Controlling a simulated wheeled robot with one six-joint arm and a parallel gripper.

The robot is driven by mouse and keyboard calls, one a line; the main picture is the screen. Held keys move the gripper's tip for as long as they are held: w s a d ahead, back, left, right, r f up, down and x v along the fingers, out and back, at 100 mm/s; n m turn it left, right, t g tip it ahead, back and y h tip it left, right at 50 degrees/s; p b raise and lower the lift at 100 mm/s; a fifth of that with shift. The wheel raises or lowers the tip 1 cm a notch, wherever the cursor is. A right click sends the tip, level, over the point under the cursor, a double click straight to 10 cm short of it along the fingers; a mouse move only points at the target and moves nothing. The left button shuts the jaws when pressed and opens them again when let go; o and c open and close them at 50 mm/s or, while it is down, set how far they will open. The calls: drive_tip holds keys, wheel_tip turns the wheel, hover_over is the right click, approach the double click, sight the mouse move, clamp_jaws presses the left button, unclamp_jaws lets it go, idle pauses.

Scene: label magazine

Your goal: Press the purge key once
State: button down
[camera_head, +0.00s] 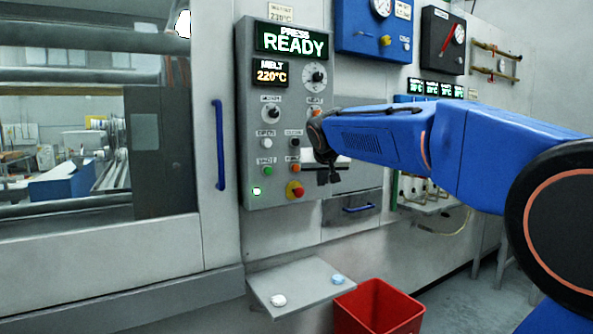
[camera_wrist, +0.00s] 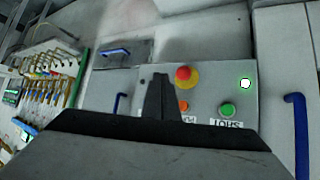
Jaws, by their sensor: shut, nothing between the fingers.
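The control panel (camera_head: 255,120) stands upright on the press front. Its lower part also shows in the wrist view (camera_wrist: 210,90), turned over. The purge key looks to be the orange button (camera_head: 295,168), right of the green button (camera_head: 267,170). In the wrist view the orange button (camera_wrist: 183,106) sits beside a label partly hidden by my gripper. My gripper (camera_head: 328,178) is shut and empty, just right of the orange button in the head view. Its fingertips (camera_wrist: 160,78) point towards the panel. I cannot tell the gap to the panel.
A red stop button on a yellow base (camera_head: 295,190) sits just below the orange button. The green button (camera_wrist: 228,109) is labelled SHOT. A display (camera_head: 292,43) reads PRESS READY. A blue door handle (camera_head: 220,145) is left of the panel; a shelf and red bin (camera_head: 378,310) are below.

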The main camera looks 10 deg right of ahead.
sight(299, 167)
drive_tip(key=w, duration=0.1)
drive_tip(key=w+r, duration=0.1)
drive_tip(key=w, duration=0.2)
drive_tip(key=shift+a+r, duration=0.25)
drive_tip(key=shift+r, duration=0.1)
drive_tip(key=w+a, duration=0.2)
drive_tip(key=w, duration=0.6)
drive_tip(key=shift+w+a, duration=0.15)
drive_tip(key=shift+a, duration=0.1)
drive_tip(key=shift+w, duration=0.15)
idle(1.9)
drive_tip(key=shift+w+a, duration=0.15)
drive_tip(key=shift+w, duration=0.1)
drive_tip(key=shift+w+a, duration=0.1)
drive_tip(key=shift+w, duration=0.35)
idle(0.9)
drive_tip(key=shift+s, duration=0.1)
drive_tip(key=shift+s+d, duration=0.25)
drive_tip(key=shift+s, duration=0.5)
